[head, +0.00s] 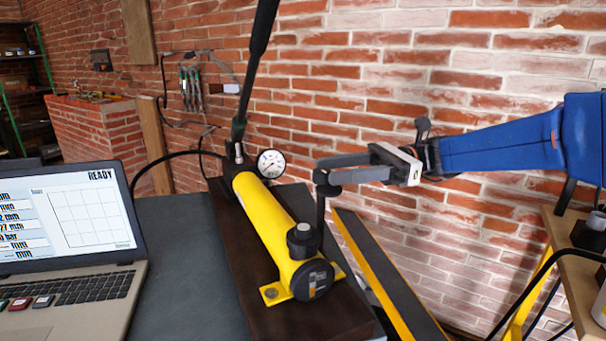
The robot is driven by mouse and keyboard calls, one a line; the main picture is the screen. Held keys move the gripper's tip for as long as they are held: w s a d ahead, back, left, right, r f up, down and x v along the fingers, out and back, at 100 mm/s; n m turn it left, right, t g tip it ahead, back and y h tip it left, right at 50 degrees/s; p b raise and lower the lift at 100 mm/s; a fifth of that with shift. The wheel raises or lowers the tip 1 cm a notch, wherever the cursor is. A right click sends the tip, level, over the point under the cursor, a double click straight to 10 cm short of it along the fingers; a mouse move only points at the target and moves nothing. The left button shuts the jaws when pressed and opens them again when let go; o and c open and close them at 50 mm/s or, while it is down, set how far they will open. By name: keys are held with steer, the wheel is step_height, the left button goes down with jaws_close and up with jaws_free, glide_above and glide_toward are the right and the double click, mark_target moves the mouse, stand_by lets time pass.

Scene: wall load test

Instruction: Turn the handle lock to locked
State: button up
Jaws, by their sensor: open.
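A yellow hand pump (262,213) lies on a dark board in the middle of the head view. Its long black handle (258,45) stands up from the far end, tilted slightly right. A black knob (302,240) sits on top of the near end. I cannot tell which part is the handle lock. My gripper (323,171) reaches in from the right, above and right of the pump. It is open, with its dark fingers pointing left. A dark upright piece shows below the fingertips, beside the knob; I cannot tell whether it touches the fingers.
A round gauge (271,163) stands behind the pump. An open laptop (70,235) is at the left. A yellow and black beam (385,275) runs to the right of the board. A brick wall (480,60) closes the back. A wooden bench (570,255) stands at the right.

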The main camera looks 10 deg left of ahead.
mark_target(314, 173)
steer(key=x, duration=0.7)
steer(key=shift+s+a, duration=0.1)
steer(key=shift+c, duration=0.7)
steer(key=c, duration=0.9)
